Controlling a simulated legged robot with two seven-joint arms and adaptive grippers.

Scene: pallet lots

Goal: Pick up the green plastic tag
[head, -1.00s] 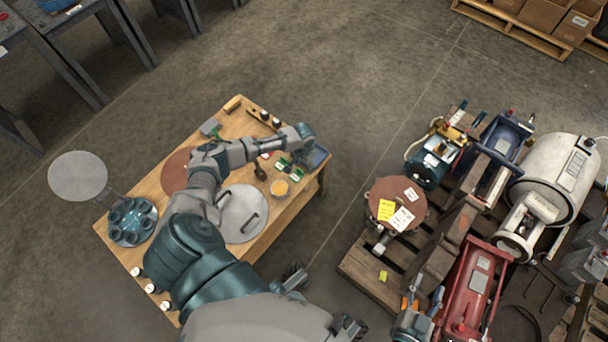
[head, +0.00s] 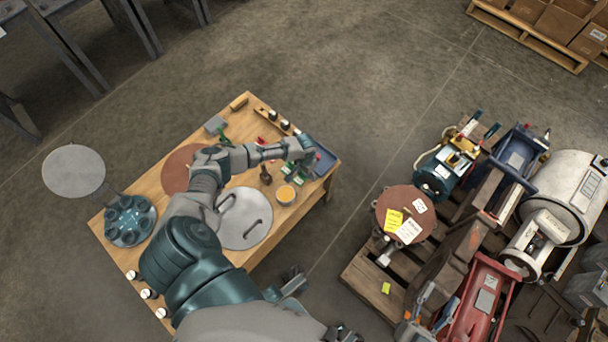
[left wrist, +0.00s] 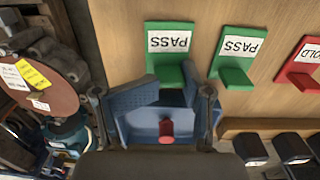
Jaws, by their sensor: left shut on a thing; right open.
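Two green plastic tags marked PASS show in the left wrist view: one (left wrist: 172,52) straight ahead of my left gripper (left wrist: 170,92), another (left wrist: 238,58) to its right. My left gripper appears shut on the lower part of the nearer tag, which still looks to be at the tabletop. In the head view my left gripper (head: 300,156) is over the table's right end, by the green tags (head: 287,167); the wrist partly hides its grip. My right gripper (head: 317,308) is open and empty at the bottom of the head view, away from the table.
A red HOLD tag (left wrist: 302,62) stands right of the green ones. A yellow-topped cup (head: 286,194) stands nearby. A loaded pallet (head: 362,278) is right of the table.

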